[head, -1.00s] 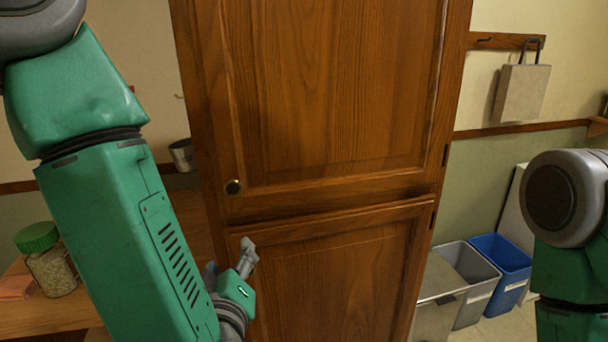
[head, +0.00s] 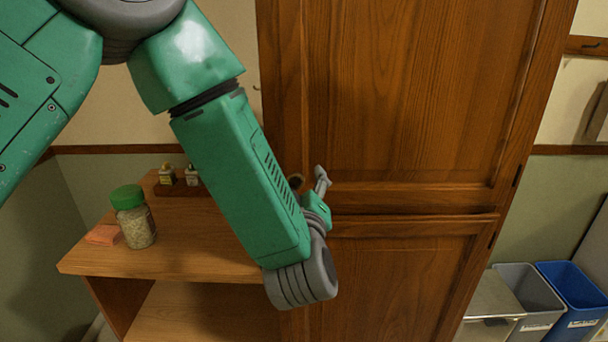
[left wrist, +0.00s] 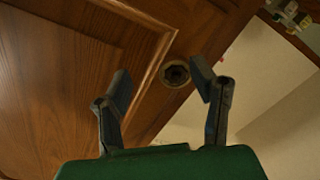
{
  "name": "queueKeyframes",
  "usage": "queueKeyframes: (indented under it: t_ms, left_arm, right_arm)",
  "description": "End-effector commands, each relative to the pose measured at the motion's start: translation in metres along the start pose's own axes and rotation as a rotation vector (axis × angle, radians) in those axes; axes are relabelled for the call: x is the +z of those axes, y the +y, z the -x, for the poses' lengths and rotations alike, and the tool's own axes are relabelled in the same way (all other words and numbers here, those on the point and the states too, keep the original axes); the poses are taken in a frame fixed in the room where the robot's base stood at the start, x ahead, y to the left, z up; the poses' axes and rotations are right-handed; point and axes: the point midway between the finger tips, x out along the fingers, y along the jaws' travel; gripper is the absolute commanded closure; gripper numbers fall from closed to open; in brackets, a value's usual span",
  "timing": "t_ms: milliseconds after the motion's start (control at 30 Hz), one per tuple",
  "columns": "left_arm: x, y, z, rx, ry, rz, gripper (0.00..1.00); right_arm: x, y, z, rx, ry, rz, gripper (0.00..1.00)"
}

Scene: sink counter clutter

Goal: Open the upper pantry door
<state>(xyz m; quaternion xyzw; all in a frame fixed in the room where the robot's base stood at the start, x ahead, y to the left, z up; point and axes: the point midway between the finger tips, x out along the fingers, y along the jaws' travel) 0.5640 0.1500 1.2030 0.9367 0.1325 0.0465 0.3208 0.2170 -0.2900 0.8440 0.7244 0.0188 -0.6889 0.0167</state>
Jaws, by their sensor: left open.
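The upper pantry door (head: 410,90) is brown panelled wood and looks closed above the lower door (head: 400,270). Its round dark knob (head: 296,181) is at the door's lower left, partly hidden by my left gripper (head: 321,178) in the head view. In the left wrist view the knob (left wrist: 175,73) lies between and beyond the two open fingers of my left gripper (left wrist: 160,85), nearer the right finger. The fingers look empty; whether they touch the knob I cannot tell. My right gripper is not in view.
A wooden shelf unit (head: 180,262) stands left of the pantry, with a green-lidded jar (head: 136,218), an orange sponge-like block (head: 103,235) and small bottles (head: 167,174) on it. A grey bin (head: 530,290) and a blue bin (head: 575,290) stand at the lower right.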

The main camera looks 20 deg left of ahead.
Motion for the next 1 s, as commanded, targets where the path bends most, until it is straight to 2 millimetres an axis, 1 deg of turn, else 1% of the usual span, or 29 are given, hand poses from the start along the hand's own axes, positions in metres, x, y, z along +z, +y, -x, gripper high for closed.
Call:
queueKeyframes:
  t_ms: [33, 200, 300, 500, 533, 567, 600, 667, 1000]
  left_arm:
    - [-0.002, -0.001, -0.009, 0.001, 0.001, 0.005, 0.50]
    - [-0.006, -0.007, -0.026, 0.002, 0.001, 0.011, 0.50]
    - [-0.006, -0.008, -0.029, 0.001, 0.003, 0.011, 0.50]
    - [-0.004, -0.003, -0.026, 0.000, 0.007, 0.006, 0.50]
    - [-0.004, -0.002, -0.026, 0.000, 0.007, 0.006, 0.54]
    - [-0.004, -0.002, -0.025, 0.000, 0.007, 0.006, 0.65]
    - [-0.003, -0.002, -0.025, 0.000, 0.007, 0.005, 0.79]
    - [-0.003, -0.001, -0.025, -0.001, 0.006, 0.004, 1.00]
    - [0.003, 0.005, -0.024, 0.004, 0.000, 0.005, 1.00]
  right_arm:
    - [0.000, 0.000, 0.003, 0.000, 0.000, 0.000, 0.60]
    - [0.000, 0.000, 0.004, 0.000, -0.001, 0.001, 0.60]
    - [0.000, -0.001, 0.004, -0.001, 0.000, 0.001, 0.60]
    - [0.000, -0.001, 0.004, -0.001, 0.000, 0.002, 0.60]
    - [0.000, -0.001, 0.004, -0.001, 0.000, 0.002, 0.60]
    - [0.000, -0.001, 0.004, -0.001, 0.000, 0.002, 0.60]
    - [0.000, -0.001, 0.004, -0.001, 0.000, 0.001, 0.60]
    - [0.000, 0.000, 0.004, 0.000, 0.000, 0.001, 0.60]
    - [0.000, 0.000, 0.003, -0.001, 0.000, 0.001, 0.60]
